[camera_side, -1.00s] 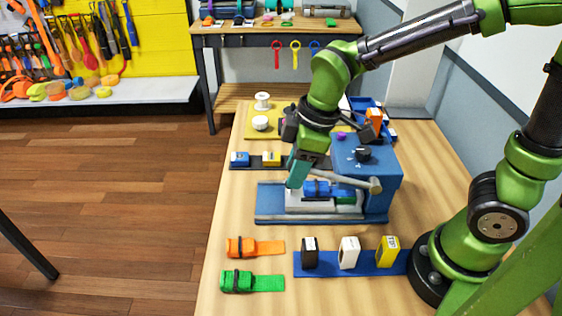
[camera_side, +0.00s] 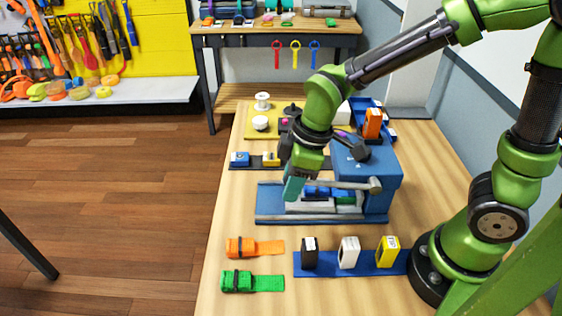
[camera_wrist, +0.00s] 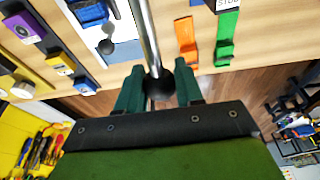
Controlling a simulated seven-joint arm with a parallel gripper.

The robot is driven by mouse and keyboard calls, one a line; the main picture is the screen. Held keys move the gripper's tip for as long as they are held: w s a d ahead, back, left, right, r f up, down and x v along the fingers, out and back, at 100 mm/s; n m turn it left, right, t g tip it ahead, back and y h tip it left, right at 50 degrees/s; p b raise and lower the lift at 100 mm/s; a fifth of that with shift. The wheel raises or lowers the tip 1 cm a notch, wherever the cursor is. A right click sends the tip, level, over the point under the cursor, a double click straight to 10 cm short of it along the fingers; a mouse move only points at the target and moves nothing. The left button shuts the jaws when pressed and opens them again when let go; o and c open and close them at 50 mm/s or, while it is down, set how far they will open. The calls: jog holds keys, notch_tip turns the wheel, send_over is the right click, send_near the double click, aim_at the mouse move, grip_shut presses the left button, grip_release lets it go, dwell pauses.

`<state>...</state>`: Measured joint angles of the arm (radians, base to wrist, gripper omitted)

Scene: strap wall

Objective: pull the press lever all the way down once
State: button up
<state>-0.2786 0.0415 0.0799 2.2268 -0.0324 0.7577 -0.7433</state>
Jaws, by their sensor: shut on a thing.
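The blue press (camera_side: 375,160) stands on the wooden table with a blue base (camera_side: 268,205). Its grey lever (camera_side: 345,184) runs from a pivot on the press's side toward the left and looks nearly level. My gripper (camera_side: 291,188) is at the lever's free end, with teal fingertips pointing down. In the wrist view, my gripper (camera_wrist: 160,85) has its fingers on both sides of the lever's black ball knob (camera_wrist: 159,80), shut on it. The metal rod of the lever (camera_wrist: 147,35) leads away from the knob. Blue and green pieces lie in the press bed, partly hidden by the lever.
An orange strap (camera_side: 255,247) and a green strap (camera_side: 252,282) lie on the table in front. A blue rack (camera_side: 325,264) holds black, white and yellow blocks. A dark strip with small blocks (camera_side: 255,161) lies behind the press base.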

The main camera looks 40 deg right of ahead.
jog(key=shift+f, duration=1.55)
jog(key=shift+s+d+f, duration=0.1)
jog(key=shift+f, duration=1.3)
